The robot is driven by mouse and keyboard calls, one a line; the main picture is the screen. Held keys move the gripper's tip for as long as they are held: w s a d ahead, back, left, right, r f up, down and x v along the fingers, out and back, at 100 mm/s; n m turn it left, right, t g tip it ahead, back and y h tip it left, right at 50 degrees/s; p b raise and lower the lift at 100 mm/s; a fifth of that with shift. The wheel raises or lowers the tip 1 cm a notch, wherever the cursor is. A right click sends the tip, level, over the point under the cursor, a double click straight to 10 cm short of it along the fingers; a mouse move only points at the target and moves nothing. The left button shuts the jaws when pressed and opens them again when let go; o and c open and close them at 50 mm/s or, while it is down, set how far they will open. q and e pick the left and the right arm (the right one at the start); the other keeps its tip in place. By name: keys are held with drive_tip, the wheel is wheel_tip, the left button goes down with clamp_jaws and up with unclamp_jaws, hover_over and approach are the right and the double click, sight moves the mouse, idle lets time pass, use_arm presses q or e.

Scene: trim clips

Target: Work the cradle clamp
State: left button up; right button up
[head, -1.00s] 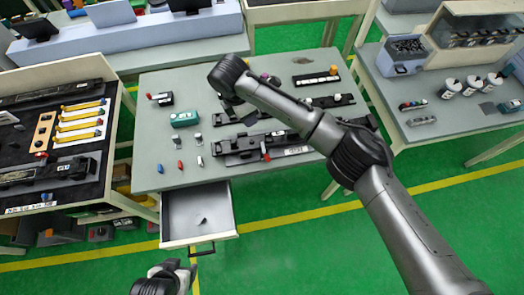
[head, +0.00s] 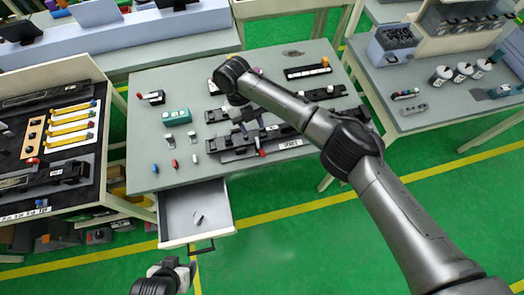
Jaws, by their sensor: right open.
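A long black fixture (head: 228,155) with a white label lies near the front of the grey table. A red lever (head: 260,147) stands up from it near its middle; I take this as the cradle clamp. My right gripper (head: 243,122) points down just above and behind the fixture, left of the lever. It is open, and its fingertips are small and partly lost against the dark parts. I cannot tell whether it touches anything. My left gripper (head: 184,268) hangs low in front of the open drawer, away from the table; its finger gap is unclear.
The open drawer (head: 222,208) juts from the table front with a small dark piece inside. A teal block (head: 177,117) and small blue, red and pale pieces lie at the table's left. My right forearm crosses above the table's right half. A black-topped bench (head: 85,160) stands left.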

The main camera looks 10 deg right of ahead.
sight(262, 151)
drive_tip(key=p+x, duration=0.1)
drive_tip(key=x, duration=1.1)
drive_tip(key=shift+f+p, duration=0.15)
drive_tip(key=shift+p, duration=0.15)
drive_tip(key=shift+c, duration=0.3)
clamp_jaws()
